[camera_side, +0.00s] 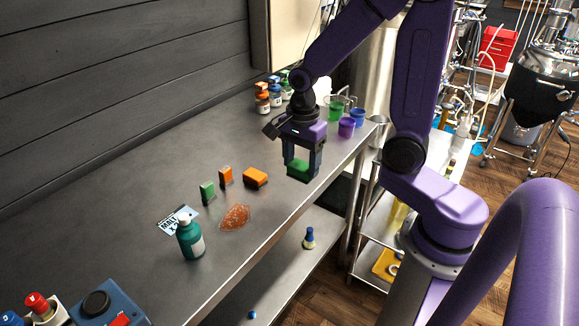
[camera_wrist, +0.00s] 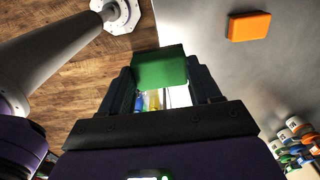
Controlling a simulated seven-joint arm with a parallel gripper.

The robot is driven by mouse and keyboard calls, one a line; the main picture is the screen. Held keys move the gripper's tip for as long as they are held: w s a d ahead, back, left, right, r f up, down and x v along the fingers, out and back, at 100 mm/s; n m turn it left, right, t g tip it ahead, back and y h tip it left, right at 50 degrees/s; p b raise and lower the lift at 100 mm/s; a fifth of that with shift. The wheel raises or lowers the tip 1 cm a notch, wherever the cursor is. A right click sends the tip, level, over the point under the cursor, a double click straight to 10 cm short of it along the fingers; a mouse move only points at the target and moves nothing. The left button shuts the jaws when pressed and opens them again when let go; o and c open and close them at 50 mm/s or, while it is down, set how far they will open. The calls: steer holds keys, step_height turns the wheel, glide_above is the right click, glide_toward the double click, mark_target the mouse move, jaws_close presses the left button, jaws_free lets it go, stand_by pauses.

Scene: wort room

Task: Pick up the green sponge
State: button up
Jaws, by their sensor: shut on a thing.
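The green sponge (camera_side: 299,170) is a green block between the fingers of my gripper (camera_side: 302,162) in the side view. My gripper points down and is shut on it. The sponge appears raised above the table's front edge, apart from the tabletop. In the wrist view the green sponge (camera_wrist: 160,68) spans the space between the two dark fingers of my gripper (camera_wrist: 162,85). Its far sides are hidden.
On the steel table (camera_side: 130,245) lie an orange sponge (camera_side: 255,178), small upright green (camera_side: 207,192) and orange (camera_side: 225,176) blocks, an orange-red patch (camera_side: 235,217) and a teal bottle (camera_side: 190,237). Cups (camera_side: 346,127) and small bottles (camera_side: 262,99) stand at the far end.

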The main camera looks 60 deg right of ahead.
steer(key=s+r, duration=0.3)
steer(key=s, duration=0.5)
steer(key=shift+r, duration=0.2)
stand_by(0.3)
